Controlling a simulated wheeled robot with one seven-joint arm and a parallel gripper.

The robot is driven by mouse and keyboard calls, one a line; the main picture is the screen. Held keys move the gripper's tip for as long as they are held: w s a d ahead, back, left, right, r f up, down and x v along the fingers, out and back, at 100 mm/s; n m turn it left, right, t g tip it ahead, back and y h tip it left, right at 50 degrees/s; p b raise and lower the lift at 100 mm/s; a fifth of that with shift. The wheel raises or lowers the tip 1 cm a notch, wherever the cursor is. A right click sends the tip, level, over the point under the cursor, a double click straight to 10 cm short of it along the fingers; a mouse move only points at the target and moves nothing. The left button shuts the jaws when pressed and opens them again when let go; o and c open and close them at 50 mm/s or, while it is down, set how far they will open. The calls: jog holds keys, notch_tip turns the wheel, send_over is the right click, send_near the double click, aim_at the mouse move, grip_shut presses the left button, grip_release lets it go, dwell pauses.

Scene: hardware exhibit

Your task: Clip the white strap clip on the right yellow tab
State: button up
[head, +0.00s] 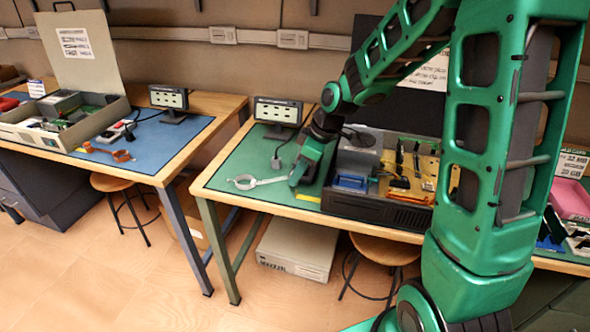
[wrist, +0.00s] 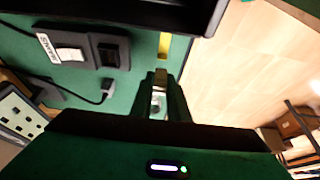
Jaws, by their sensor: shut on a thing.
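My gripper (head: 296,181) is low over the green mat (head: 225,160) of the right-hand bench, left of the open computer case. In the wrist view its fingers (wrist: 160,84) are shut on a small pale piece (wrist: 157,103), which appears to be the white strap's clip end, mostly hidden by the fingers. The white strap (head: 262,182) runs left from my gripper to a round loop on the mat. The right yellow tab (head: 308,198) is at the mat's front edge, just right of my gripper. It also shows in the wrist view (wrist: 165,47), beyond the fingertips and apart from them.
The open computer case (head: 380,209) stands close to the right of my gripper. A small display (head: 278,111) stands behind. A switch box (wrist: 85,50) and a cable plug (wrist: 106,90) lie beside the fingers. The left bench holds an orange strap (head: 105,153).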

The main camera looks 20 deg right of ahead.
jog(key=shift+d+f, duration=0.15)
jog(key=shift+f, duration=0.6)
jog(key=shift+s, duration=0.2)
jog(key=shift+f, duration=0.2)
jog(key=shift+f, duration=1.4)
dwell(2.0)
jog(key=o, duration=0.9)
jog(key=shift+c, duration=0.2)
jog(key=shift+o, duration=0.3)
